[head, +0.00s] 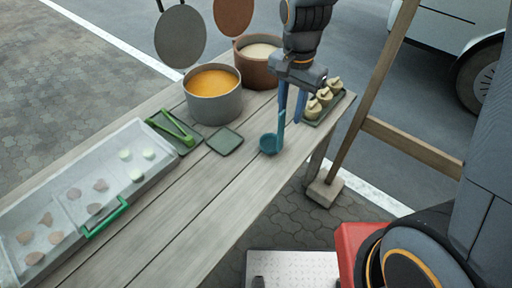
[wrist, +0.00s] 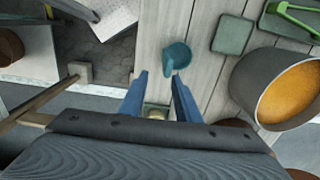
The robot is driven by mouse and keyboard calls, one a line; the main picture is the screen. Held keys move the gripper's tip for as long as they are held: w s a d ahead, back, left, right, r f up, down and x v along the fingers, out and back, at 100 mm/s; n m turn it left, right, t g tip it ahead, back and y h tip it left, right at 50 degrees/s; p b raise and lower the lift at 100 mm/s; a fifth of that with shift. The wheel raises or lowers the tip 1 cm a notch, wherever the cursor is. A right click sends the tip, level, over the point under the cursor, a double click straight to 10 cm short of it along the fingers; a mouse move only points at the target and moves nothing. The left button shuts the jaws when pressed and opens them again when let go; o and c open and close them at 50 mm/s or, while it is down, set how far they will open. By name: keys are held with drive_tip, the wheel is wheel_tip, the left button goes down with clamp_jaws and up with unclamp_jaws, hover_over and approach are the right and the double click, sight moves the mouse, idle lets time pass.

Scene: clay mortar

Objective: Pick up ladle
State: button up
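The teal ladle (head: 269,144) is on the wooden table near its front edge, its bowl low and its handle rising toward my gripper. It also shows in the wrist view (wrist: 177,56), just beyond the fingertips, with its handle foreshortened. My gripper (head: 290,117) points down above the table, right by the ladle's handle. In the wrist view its two blue fingers (wrist: 160,75) are wide apart with nothing gripped between them. Whether a finger touches the handle I cannot tell.
A grey pot of orange soup (head: 214,95) and a brown pot (head: 257,66) stand behind. A tray with several dumpling-like items (head: 341,98) is close to the right. A green square coaster (head: 225,141), green tongs (head: 174,128) and a long clear bin (head: 151,184) lie left.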

drive_tip(key=shift+a+f, duration=0.2)
drive_tip(key=shift+a, duration=0.55)
drive_tip(key=shift+a+f, duration=0.2)
drive_tip(key=p, duration=0.2)
hover_over(280, 150)
drive_tip(key=shift+w+f, duration=0.25)
drive_tip(key=shift+f, duration=1.6)
drive_tip(key=shift+w+f, duration=0.2)
drive_tip(key=shift+f, duration=1.65)
drive_tip(key=shift+c, duration=0.2)
clamp_jaws()
